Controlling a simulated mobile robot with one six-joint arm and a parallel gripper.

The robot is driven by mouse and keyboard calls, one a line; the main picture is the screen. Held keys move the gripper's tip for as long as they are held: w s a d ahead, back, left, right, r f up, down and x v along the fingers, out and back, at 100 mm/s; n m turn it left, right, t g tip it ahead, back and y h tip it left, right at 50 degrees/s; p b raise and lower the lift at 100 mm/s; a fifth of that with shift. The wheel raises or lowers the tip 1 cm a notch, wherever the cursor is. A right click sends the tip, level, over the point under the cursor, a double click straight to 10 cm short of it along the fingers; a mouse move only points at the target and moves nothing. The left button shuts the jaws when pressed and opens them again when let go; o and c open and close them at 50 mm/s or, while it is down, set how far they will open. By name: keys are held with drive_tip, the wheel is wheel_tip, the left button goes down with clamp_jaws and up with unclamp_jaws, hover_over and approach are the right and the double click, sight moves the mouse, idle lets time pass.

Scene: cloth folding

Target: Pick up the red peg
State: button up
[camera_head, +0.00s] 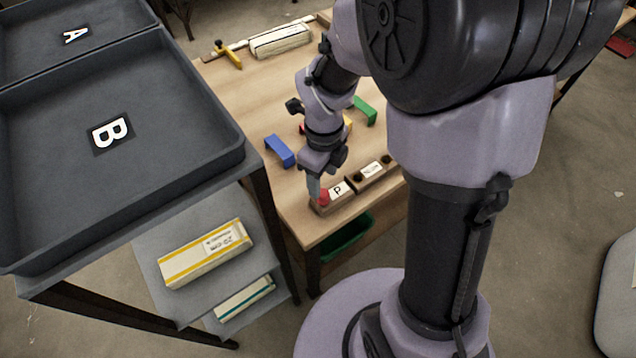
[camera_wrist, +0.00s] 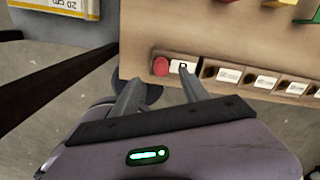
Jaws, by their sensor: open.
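The red peg (camera_head: 324,195) stands in the left end of a brown wooden holder (camera_head: 322,208) marked P, near the front edge of the table. In the wrist view the red peg (camera_wrist: 161,66) shows its round top, beside the white P label. My gripper (camera_head: 316,190) is just above and beside the peg in the head view. In the wrist view my gripper (camera_wrist: 156,88) has its two fingers apart, with empty space between them. The peg appears beyond the fingertips. Whether a finger touches it cannot be told.
More labelled holder slots (camera_wrist: 228,75) continue to the right. A blue block (camera_head: 280,151), a green block (camera_head: 364,110) and a yellow piece (camera_head: 229,55) lie on the wooden table (camera_head: 285,95). Dark trays marked A (camera_head: 110,14) and B (camera_head: 190,115) stand at the left.

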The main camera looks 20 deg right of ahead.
sight(324, 192)
wheel_tip(324, 192, down, 8)
drive_tip(key=b, duration=0.3)
drive_tip(key=shift+d+r, duration=0.15)
drive_tip(key=shift+r, duration=0.25)
clamp_jaws()
